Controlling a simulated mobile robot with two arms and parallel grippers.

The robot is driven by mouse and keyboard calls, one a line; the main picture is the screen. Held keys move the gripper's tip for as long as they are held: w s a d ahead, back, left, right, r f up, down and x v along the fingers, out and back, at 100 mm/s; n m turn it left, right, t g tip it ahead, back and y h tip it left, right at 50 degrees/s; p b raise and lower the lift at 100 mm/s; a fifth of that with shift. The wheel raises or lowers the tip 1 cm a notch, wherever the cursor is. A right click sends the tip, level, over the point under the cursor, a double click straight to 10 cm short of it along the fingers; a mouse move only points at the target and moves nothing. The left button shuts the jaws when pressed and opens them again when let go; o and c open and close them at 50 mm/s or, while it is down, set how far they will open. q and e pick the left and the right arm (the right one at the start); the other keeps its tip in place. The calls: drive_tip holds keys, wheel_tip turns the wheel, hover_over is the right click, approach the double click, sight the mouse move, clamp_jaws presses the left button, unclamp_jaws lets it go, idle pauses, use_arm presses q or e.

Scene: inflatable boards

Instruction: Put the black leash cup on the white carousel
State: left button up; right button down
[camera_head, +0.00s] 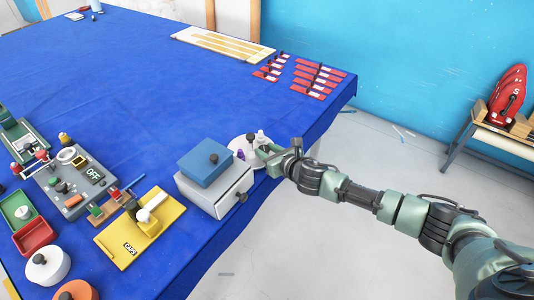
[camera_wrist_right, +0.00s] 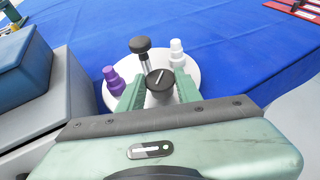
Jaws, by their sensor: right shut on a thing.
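The white carousel (camera_head: 236,150) is a round disc on the blue table, beside the grey box; it also shows in the right wrist view (camera_wrist_right: 195,72). A purple bottle (camera_wrist_right: 112,78), a white bottle (camera_wrist_right: 177,55) and a black-knobbed post (camera_wrist_right: 141,48) stand on it. My right gripper (camera_head: 268,153) is over the carousel's near right side. In the wrist view its green fingers are shut on the black leash cup (camera_wrist_right: 160,79), a small round black piece with a light mark on top. Whether its base touches the disc is hidden. My left gripper is not in view.
The grey box (camera_head: 216,188) with a blue lid (camera_head: 204,163) stands close on the carousel's left. A yellow tray (camera_head: 140,226) and a grey OFF panel (camera_head: 82,182) lie farther left. Red pieces (camera_head: 318,78) lie at the back right. The table's middle is clear.

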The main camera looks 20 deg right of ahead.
drive_tip(key=shift+f, duration=0.5)
drive_tip(key=shift+f, duration=0.1)
drive_tip(key=shift+f, duration=0.15)
drive_tip(key=c, duration=1)
unclamp_jaws()
drive_tip(key=shift+o, duration=0.2)
drive_tip(key=shift+r, duration=0.2)
drive_tip(key=shift+s+r, duration=0.1)
drive_tip(key=b+v, duration=0.1)
drive_tip(key=v, duration=1)
drive_tip(key=shift+s+r, duration=0.2)
drive_tip(key=shift+s, duration=0.15)
